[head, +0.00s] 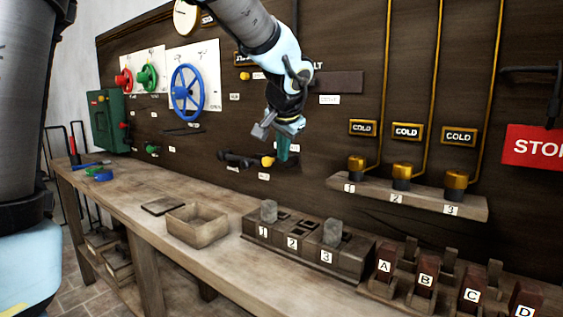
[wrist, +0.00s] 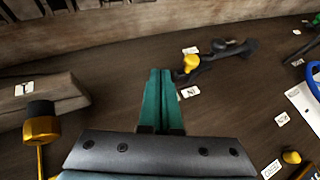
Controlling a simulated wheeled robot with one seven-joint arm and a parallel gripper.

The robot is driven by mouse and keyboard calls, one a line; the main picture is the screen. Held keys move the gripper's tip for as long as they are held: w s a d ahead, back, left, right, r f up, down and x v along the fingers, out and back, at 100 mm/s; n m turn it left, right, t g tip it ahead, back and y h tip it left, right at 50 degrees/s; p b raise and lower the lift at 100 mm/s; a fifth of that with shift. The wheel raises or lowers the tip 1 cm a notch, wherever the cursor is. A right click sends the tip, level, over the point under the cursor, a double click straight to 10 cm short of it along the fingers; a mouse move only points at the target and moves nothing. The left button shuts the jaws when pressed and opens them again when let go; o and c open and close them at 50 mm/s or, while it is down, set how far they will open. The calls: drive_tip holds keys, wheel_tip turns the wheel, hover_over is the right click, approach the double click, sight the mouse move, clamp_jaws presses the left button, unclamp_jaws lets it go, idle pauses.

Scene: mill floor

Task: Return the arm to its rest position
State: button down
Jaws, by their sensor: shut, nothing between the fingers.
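My gripper (head: 284,148) hangs from my arm in the upper middle of the head view, in front of the dark wall panel (head: 330,110) and above the workbench (head: 130,200). Its green fingers (wrist: 158,98) are closed together in the wrist view, with nothing between them. The arm reaches down from the top of the picture. A dark lever with a yellow knob (wrist: 191,63) is mounted on the panel beside the fingertips in the wrist view; I cannot tell how far apart they are.
A wooden box (head: 198,226) and a numbered block holder (head: 300,250) stand on the bench. Lettered levers (head: 425,280) are at the right front. A shelf (head: 440,204) carries brass valves with pipes. A blue wheel (head: 187,92) is on the panel.

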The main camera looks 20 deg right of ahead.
drive_tip(key=shift+v, duration=2.3)
